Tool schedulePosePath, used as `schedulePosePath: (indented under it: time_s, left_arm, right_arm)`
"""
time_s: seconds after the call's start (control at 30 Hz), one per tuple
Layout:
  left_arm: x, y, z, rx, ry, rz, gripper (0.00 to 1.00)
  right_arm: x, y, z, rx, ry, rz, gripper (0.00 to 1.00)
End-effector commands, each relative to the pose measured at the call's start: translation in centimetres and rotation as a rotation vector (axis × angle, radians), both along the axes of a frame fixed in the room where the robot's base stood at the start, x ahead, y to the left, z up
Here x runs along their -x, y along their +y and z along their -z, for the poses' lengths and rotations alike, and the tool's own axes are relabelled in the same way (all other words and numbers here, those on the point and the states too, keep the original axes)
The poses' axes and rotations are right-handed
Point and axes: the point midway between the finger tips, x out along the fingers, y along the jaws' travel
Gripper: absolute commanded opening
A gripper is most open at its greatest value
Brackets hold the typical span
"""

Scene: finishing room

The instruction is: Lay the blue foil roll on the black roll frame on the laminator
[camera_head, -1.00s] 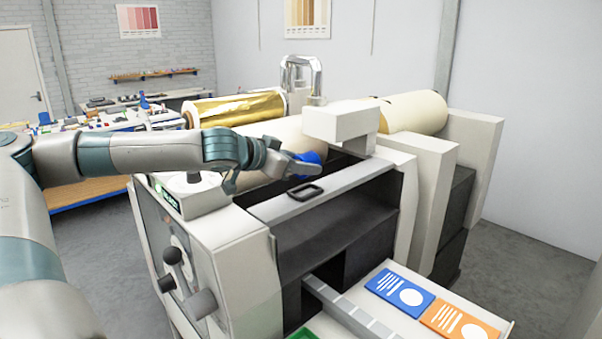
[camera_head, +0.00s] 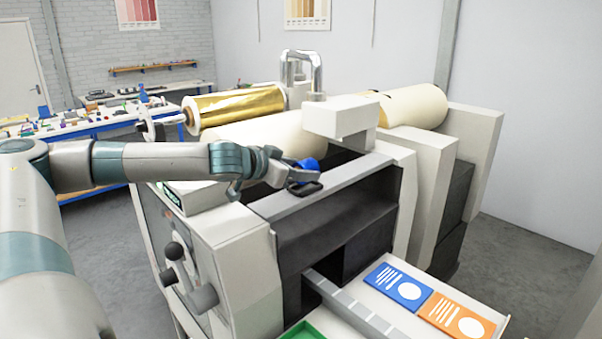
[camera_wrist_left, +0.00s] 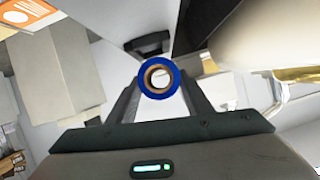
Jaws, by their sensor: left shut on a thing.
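The blue foil roll (camera_head: 309,163) is between the fingers of my left gripper (camera_head: 300,174), which is shut on it. In the left wrist view the roll (camera_wrist_left: 173,69) shows end-on, as a blue ring around a brown core, between the fingertips (camera_wrist_left: 160,88). The black roll frame (camera_head: 306,190) is a small dark piece on the grey top bar of the laminator (camera_head: 250,246). In the head view the roll and fingers are just above and behind the frame and partly overlap it. I cannot tell whether they touch. My right gripper is not in view.
A large cream roller (camera_head: 268,133) lies right behind the gripper, and a white block (camera_head: 340,118) stands close to its right. A gold foil roll (camera_head: 240,107) is farther back. Blue and orange cards (camera_head: 398,290) lie on the front tray.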

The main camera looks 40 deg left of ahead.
Motion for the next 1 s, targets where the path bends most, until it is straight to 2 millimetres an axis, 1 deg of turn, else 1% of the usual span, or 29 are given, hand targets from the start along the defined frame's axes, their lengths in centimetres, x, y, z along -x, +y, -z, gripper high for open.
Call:
schedulePosePath:
  time_s: [0.1, 0.2, 0.53, 0.67, 0.7, 0.77, 1.0]
  left_arm:
    - [0.0, 0.0, 0.9, -0.001, 0.0, 0.001, 0.22]
    - [0.0, 0.0, 1.4, -0.002, -0.001, 0.001, 0.22]
    - [0.0, 0.0, 1.6, -0.003, -0.003, 0.001, 0.22]
    - [0.0, 0.0, 1.9, -0.003, -0.002, 0.001, 0.22]
    - [0.0, 0.0, 1.9, -0.003, -0.002, 0.001, 0.51]
    - [0.0, 0.0, 1.8, -0.002, -0.002, 0.0, 0.65]
    - [0.0, 0.0, 1.8, -0.002, -0.002, 0.0, 0.65]
  right_arm:
    - [0.0, -0.1, -0.3, 0.001, 0.0, -0.001, 0.31]
    - [0.0, -0.1, -0.3, 0.001, 0.0, -0.001, 0.31]
    - [0.0, -0.1, -0.3, 0.001, 0.001, -0.001, 0.31]
    - [0.0, -0.1, 0.1, 0.001, 0.001, 0.0, 0.31]
    - [0.0, -0.1, 0.0, 0.001, 0.001, 0.0, 0.31]
    - [0.0, 0.0, 0.0, 0.0, 0.001, 0.0, 0.31]
    - [0.0, 0.1, 0.0, -0.001, 0.0, 0.0, 0.31]
